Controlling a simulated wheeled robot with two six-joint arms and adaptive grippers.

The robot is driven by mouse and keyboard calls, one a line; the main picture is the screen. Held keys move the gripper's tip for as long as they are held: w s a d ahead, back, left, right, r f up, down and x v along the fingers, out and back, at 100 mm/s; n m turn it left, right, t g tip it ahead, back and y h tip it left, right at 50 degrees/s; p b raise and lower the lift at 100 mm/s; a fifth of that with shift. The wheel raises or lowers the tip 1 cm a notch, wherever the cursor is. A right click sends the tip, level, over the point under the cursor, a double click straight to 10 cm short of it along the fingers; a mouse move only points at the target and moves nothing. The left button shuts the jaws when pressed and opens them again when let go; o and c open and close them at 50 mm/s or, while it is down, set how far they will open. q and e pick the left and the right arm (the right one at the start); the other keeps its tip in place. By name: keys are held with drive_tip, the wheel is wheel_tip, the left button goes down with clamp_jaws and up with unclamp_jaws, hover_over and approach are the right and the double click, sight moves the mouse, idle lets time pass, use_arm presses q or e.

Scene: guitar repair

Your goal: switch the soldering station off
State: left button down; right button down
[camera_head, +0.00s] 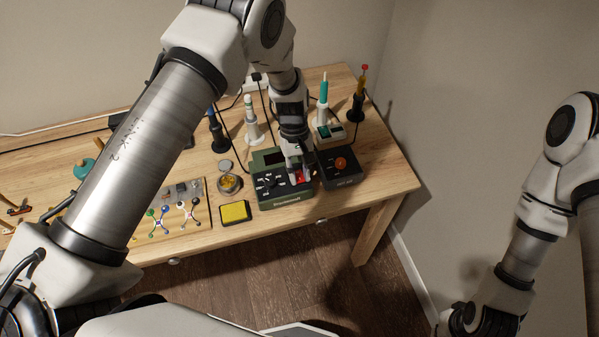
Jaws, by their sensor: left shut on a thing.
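A dark green box with a dark display and light markings, which looks like the soldering station (270,185), stands near the front right of the workbench. A red switch (300,178) shows on the right part of its front panel. My left gripper (299,173) points down from above onto this panel. Its fingertips are at the red switch and shut on it, partly hiding it. The switch's exact position cannot be made out. My right arm hangs at the right, away from the bench, and its gripper is out of view.
A black box with an orange knob (341,163) stands close on the right. Behind are a white holder (254,131) and a teal-handled iron (323,103). A yellow sponge (235,212) and a round tin (229,184) lie left. The workbench (395,172) has free room at its right end.

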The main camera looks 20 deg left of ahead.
sight(296, 170)
use_arm(q)
drive_tip(key=c, duration=1)
unclamp_jaws()
drive_tip(key=shift+o, duration=0.2)
drive_tip(key=v, duration=1.2)
drive_tip(key=shift+d+f, duration=0.1)
